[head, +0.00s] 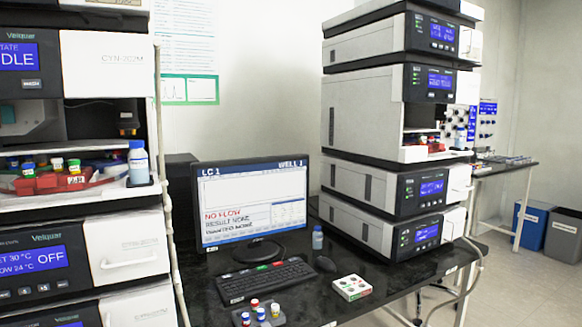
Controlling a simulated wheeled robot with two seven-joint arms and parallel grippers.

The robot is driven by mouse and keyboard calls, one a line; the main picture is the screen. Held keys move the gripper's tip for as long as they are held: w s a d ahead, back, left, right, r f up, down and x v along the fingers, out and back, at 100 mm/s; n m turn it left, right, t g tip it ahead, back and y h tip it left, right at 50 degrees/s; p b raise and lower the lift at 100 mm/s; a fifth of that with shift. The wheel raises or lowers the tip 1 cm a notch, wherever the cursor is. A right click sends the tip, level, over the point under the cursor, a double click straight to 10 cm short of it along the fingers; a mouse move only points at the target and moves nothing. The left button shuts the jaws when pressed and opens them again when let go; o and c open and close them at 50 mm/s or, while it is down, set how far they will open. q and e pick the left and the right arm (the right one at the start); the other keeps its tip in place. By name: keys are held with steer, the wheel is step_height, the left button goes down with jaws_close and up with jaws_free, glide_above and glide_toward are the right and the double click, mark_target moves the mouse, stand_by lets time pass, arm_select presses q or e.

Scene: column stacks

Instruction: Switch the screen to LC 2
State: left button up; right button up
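The monitor (252,203) stands on the dark bench between two column stacks. Its screen reads "LC 1" at top left and "WELL 1" at top right, with "NO FLOW" in red and "RESULT NONE" below; the lowest line is too small to read surely. The black keyboard (266,283) lies in front of the monitor, with a few green and red keys along its back edge. Their labels are too small to read. A dark mouse (325,264) lies right of the keyboard. Neither of my grippers is in view.
Left instrument stack (112,150) and right stack (362,120) flank the monitor. A small bottle (317,238) stands beside the screen. A white box with coloured dots (352,287) and a vial rack (246,319) sit near the front edge. Bins (563,233) stand far right.

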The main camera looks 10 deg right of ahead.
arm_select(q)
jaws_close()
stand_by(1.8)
